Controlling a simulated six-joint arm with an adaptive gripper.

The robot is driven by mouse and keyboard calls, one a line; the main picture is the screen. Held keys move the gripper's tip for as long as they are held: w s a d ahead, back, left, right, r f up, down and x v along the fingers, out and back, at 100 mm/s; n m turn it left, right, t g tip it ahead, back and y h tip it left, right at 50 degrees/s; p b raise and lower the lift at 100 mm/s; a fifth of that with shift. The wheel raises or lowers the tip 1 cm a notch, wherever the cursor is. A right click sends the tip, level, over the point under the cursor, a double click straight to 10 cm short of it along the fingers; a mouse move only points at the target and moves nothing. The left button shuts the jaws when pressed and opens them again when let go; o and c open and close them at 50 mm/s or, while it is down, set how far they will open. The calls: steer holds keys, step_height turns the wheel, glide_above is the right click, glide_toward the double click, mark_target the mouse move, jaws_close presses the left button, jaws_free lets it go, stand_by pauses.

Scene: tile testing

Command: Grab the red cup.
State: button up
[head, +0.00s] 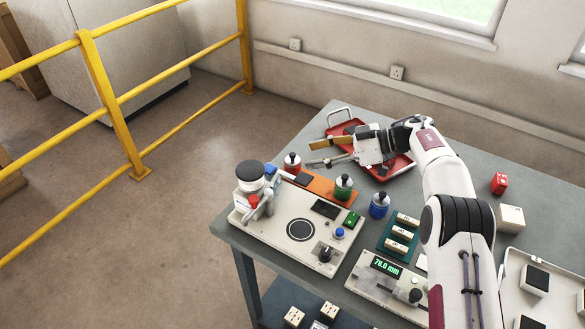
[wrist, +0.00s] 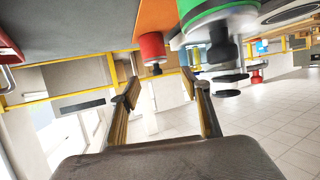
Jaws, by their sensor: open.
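The red cup (head: 292,168), with a black knob on top, stands at the left end of an orange strip (head: 318,187) on the table in the head view. My gripper (head: 310,154) is open and empty, its fingertips just right of the cup. In the wrist view, which is upside down, the red cup (wrist: 152,46) hangs from the top, just beyond and above the gap between the open fingers (wrist: 160,84). The fingers appear apart from the cup.
A green cup (head: 343,189) stands on the strip's other end and a blue cup (head: 379,207) beyond it. A testing machine (head: 280,238) is in front. A red tray (head: 400,168) lies under my wrist.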

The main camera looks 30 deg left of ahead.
mark_target(295, 159)
steer(key=shift+f, duration=0.1)
stand_by(0.3)
steer(key=shift+x, duration=1.25)
steer(key=shift+s+a+f, duration=0.1)
steer(key=shift+a+f, duration=0.25)
steer(key=shift+a, duration=0.3)
steer(key=shift+s+a+f, duration=0.1)
steer(key=shift+a+f, duration=0.3)
steer(key=shift+a, duration=0.2)
steer(key=shift+x, duration=1.2)
steer(key=shift+r, duration=0.1)
jaws_close()
